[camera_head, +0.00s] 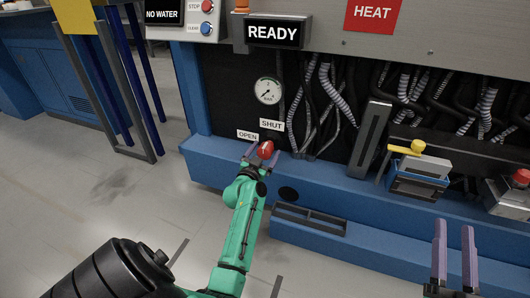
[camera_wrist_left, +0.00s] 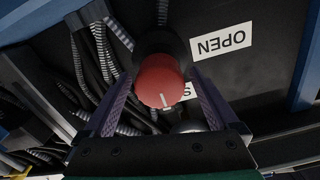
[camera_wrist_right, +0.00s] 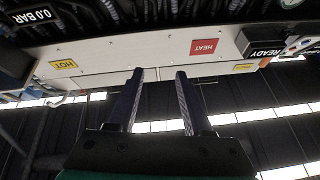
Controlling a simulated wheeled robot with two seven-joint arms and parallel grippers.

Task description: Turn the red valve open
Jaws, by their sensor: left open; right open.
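The red valve (camera_head: 265,149) is a round red knob low on the machine's dark panel, below the SHUT label (camera_head: 271,125) and right of the OPEN label (camera_head: 247,135). In the left wrist view the red knob (camera_wrist_left: 159,82) shows a white mark on its face. My left gripper (camera_head: 258,160) is open, with one finger on either side of the knob; I cannot tell whether they touch it. It also shows in the left wrist view (camera_wrist_left: 160,100). My right gripper (camera_head: 454,235) is open and empty at the lower right, away from the valve.
A gauge (camera_head: 267,90) sits above the valve, with hoses (camera_head: 335,95) to its right. A blue ledge (camera_head: 330,190) runs below. A yellow-handled lever (camera_head: 417,147) and a red button (camera_head: 521,177) stand at the right. A READY sign (camera_head: 274,32) is above.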

